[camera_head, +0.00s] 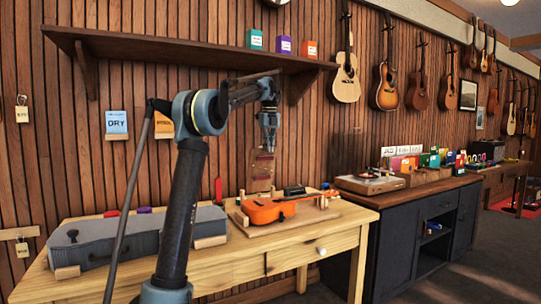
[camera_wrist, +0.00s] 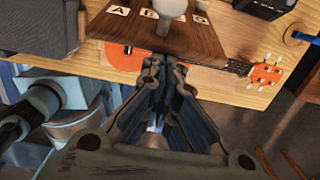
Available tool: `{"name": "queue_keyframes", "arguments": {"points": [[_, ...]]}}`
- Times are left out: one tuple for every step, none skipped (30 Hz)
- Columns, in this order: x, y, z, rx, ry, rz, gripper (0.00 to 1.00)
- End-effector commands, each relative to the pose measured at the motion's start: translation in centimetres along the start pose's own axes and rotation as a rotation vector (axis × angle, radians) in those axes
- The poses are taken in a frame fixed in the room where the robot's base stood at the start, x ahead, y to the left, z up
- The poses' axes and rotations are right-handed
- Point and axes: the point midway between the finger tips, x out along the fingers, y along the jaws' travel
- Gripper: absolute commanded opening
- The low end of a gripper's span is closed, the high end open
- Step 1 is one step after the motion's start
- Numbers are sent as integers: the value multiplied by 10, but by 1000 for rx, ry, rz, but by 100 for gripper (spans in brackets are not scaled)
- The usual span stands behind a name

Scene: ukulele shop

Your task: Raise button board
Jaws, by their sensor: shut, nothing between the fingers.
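The button board (camera_wrist: 205,42) is a dark brown wooden panel with white letter tiles and pale round knobs, in the wrist view. It is probably the small brown panel (camera_head: 262,168) upright above the workbench in the head view. My gripper (camera_wrist: 166,62) is shut and empty, with its fingertips at the board's near edge. I cannot tell whether they touch it. In the head view my gripper (camera_head: 268,146) points down just above the panel. The board hides part of the orange ukulele (camera_head: 272,210) in the wrist view.
The ukulele lies in a wooden cradle on the light wooden workbench (camera_head: 255,262). A grey instrument case (camera_head: 135,238) lies at the left. A wall shelf (camera_head: 170,48) overhangs my arm. A turntable (camera_head: 368,181) stands on the dark cabinet at right.

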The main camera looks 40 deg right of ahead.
Motion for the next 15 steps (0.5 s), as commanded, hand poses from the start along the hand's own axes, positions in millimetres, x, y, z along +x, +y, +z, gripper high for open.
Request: {"name": "queue_keyframes", "arguments": {"points": [[-3,0,9,-2,-1,0,0],[-4,0,13,-2,-1,0,0],[-6,0,20,-2,-1,0,0],[-7,0,24,-2,-1,0,0],[-8,0,29,-2,-2,0,0],[-10,0,35,-2,-2,0,0],[-11,0,40,-2,-2,1,0],[-12,0,44,-3,-2,1,0],[-13,0,51,-2,-2,1,0],[-13,0,55,-2,-2,1,0],[-14,0,60,-2,-2,1,0],[-15,0,65,-2,-2,1,0],[-15,0,69,-2,-2,1,0],[-15,0,73,-2,-2,1,0],[-16,0,78,-2,-2,1,0]]}}
